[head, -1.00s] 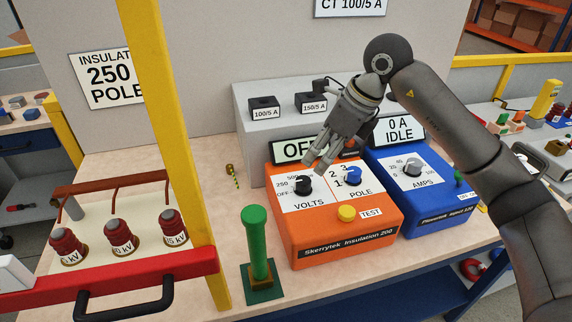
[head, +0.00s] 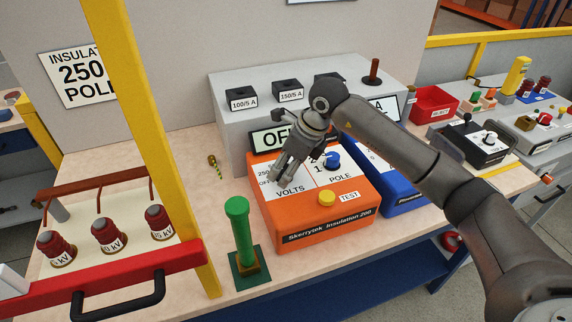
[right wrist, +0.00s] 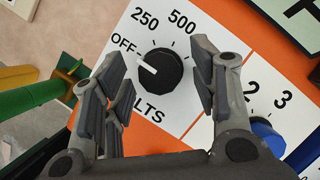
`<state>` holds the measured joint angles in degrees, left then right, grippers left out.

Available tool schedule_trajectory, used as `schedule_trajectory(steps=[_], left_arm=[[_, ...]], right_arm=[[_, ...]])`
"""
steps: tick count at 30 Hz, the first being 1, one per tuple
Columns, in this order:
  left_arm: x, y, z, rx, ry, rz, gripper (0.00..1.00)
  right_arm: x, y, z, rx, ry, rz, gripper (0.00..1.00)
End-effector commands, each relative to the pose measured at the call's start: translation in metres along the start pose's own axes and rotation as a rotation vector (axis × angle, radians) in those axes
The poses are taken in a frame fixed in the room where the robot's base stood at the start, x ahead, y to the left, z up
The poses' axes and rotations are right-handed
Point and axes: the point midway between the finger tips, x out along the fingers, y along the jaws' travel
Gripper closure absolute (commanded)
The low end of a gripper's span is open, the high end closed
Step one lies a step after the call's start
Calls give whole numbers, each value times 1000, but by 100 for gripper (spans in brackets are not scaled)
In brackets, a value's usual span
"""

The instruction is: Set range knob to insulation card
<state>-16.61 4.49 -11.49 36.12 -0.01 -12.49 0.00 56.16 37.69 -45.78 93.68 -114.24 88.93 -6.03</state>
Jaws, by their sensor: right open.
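The insulation card (head: 75,80) on the back wall reads "INSULA…", "250" and "POLE…", its right side hidden by a yellow post. The orange insulation tester (head: 312,222) stands on the bench. Its black range knob, marked VOLTS, shows in the right wrist view (right wrist: 162,74); its white pointer line faces OFF, with 250 and 500 further round. In the head view my gripper hides that knob. My right gripper (head: 281,182) is open above the VOLTS panel. In the right wrist view its fingers (right wrist: 160,75) stand on either side of the knob, contact unclear. My left gripper is out of view.
The blue POLE knob (head: 332,160) and yellow TEST button (head: 327,198) are close by on the tester. A blue box (head: 405,196) stands right of it. A green post (head: 241,232) and red-framed tray (head: 150,262) are to the left.

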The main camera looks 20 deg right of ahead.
Motion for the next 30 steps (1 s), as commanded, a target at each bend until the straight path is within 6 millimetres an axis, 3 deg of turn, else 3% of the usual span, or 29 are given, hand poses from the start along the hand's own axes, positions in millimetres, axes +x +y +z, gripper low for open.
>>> schedule_trajectory(steps=[5, 15, 30], left_arm=[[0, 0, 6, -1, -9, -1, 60], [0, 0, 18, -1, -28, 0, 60], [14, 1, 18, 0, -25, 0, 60]], right_arm=[[0, 0, 0, 0, 0, 0, 47], [0, 0, 0, 0, 0, 0, 91], [2, 1, 0, 138, -3, -59, 91]])
